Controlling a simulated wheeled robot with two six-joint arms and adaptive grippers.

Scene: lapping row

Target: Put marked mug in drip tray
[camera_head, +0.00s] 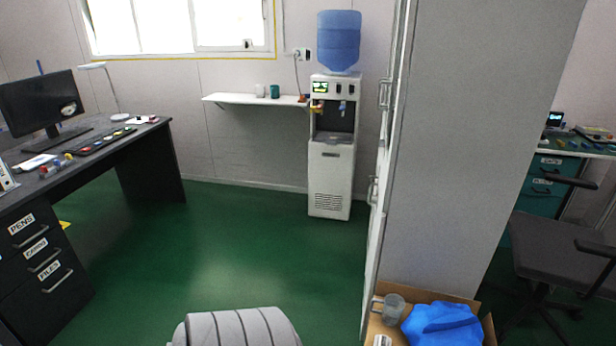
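A white wall shelf (232,99) at the back holds a small whitish mug (260,91) and a teal mug (275,91) beside it. Both are far off and small. I cannot tell which one bears a mark. A white water dispenser (330,181) with a blue bottle (338,42) on top stands on the floor just right of the shelf. Its dark dispensing recess (335,119) faces me. The drip tray at the foot of the recess is too small to make out clearly. Neither of my grippers is in view.
A black desk (150,147) with a monitor (40,102) and labelled drawers stands at left. A tall grey cabinet (470,130) rises at right. An open cardboard box (487,325) holds a blue cloth or bag (442,326). The green floor (225,240) towards the dispenser is clear.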

